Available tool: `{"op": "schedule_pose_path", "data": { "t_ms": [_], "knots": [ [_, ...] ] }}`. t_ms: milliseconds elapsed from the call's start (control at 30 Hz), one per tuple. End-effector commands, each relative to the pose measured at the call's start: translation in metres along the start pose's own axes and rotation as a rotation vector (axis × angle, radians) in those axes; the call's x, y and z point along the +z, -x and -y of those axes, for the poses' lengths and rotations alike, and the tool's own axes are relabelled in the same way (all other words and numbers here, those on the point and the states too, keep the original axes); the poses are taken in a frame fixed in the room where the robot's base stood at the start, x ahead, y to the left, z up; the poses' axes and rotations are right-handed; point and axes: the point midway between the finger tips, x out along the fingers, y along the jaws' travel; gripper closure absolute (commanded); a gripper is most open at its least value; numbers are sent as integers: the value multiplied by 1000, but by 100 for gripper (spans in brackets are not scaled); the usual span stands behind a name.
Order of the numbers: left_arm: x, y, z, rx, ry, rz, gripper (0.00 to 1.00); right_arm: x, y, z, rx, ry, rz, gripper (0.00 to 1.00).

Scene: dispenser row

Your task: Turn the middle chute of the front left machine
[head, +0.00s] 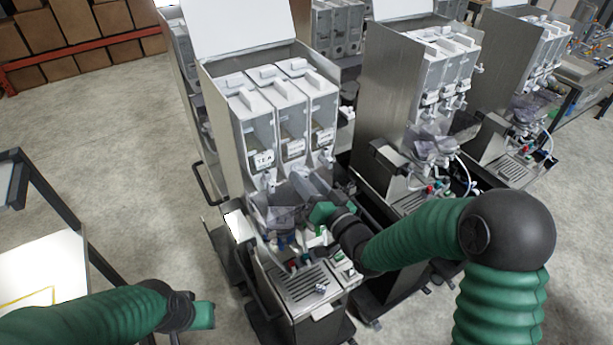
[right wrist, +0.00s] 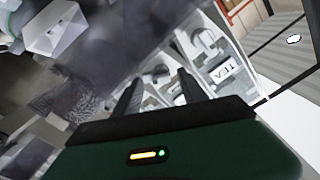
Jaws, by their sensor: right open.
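The front left machine (head: 222,120) is a metal dispenser with its lid up and three clear canisters side by side; the left canister (head: 258,140) is labelled TEA. Below the middle canister (head: 292,130), its chute is small and partly hidden, so I cannot tell which way it is turned. My right gripper (head: 308,195) is in front of the chute area, below the canisters. In the right wrist view its dark fingers (right wrist: 160,85) are apart with no object visibly held, and the TEA label (right wrist: 224,72) shows beyond them. My left gripper (head: 204,315) is low at left, away from the machine; its fingers are unclear.
Greyish translucent mixing bowls (head: 283,195) sit under the chutes, and a slotted drip tray (head: 300,283) is below. A second machine (head: 390,90) stands close on the right. A table (head: 50,265) is at left. Open floor (head: 130,190) lies between the table and the machine.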

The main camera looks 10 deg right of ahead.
Motion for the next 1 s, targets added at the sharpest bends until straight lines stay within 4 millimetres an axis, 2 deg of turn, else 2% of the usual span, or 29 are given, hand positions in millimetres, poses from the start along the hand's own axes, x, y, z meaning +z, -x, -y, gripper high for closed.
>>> {"op": "schedule_pose_path", "data": {
  "t_ms": [300,700,1000],
  "knots": [
    [0,2,0,0,0,1,67,1,-6,0,0,0,0,51],
    [0,2,0,0,0,1,67,1,-6,-1,2,0,1,100],
    [1,-2,0,0,0,1,67,2,-6,-2,2,13,1,100]
  ]
}}
